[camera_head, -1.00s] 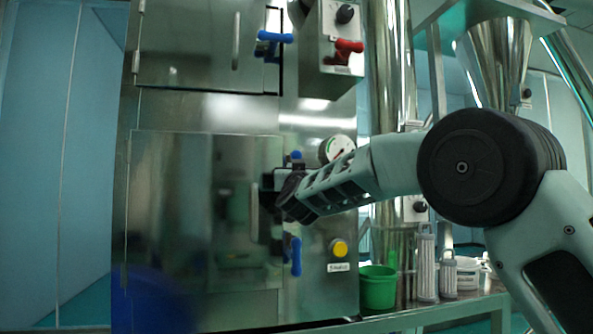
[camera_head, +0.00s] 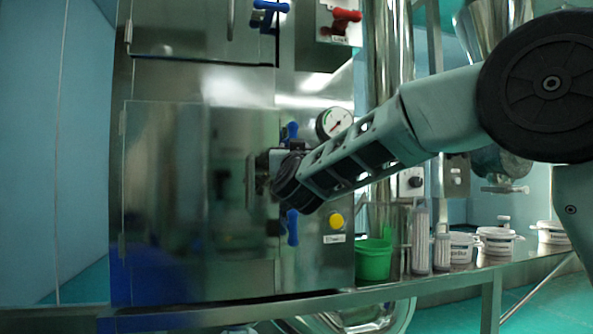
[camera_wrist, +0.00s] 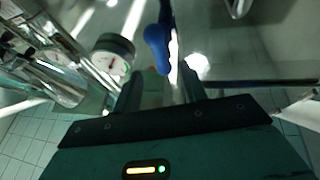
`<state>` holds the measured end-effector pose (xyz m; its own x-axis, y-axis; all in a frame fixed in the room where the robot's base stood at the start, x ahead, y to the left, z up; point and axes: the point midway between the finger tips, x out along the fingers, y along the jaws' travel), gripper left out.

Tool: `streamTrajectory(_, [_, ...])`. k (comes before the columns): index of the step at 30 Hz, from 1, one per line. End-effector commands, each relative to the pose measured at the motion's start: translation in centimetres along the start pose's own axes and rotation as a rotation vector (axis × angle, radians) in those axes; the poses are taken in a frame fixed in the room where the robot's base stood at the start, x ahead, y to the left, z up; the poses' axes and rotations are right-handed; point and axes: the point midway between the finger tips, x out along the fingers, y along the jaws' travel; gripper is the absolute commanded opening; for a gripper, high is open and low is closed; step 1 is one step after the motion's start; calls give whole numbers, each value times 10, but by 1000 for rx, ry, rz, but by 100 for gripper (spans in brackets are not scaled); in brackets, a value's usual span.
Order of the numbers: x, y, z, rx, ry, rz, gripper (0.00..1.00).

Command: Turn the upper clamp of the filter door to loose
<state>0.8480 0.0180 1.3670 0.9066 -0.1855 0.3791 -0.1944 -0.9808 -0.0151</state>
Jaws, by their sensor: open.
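The filter door (camera_head: 160,190) is the lower steel door of the cabinet and looks shut. Its blue upper clamp (camera_head: 290,131) shows just above my gripper (camera_head: 268,176), which partly covers the clamp's surroundings. The blue lower clamp (camera_head: 292,228) stands upright below my gripper. In the wrist view, a blue clamp handle (camera_wrist: 156,48), seemingly the upper one, lies just beyond my open fingers (camera_wrist: 160,88), roughly in line with the gap. The fingers do not appear closed on it. Contact cannot be told.
A pressure gauge (camera_head: 334,124) sits right of the upper clamp, and a yellow button (camera_head: 336,221) lies lower. A blue clamp (camera_head: 270,6) and a red handle (camera_head: 346,15) are above. A green bucket (camera_head: 373,260) and several white tubs stand on the bench (camera_head: 430,288).

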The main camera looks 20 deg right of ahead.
Motion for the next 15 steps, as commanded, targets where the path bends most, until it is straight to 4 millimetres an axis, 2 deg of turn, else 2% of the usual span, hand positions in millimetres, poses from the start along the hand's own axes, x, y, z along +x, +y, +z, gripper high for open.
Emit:
streamTrajectory(1, [-14, -1, 2, 2, -1, -3, 42])
streamTrajectory(6, [-51, 0, 2, 2, -1, -2, 42])
streamTrajectory(9, [-68, 0, 1, 1, -1, -2, 42])
streamTrajectory(15, [-87, 0, 1, 0, -2, 0, 42])
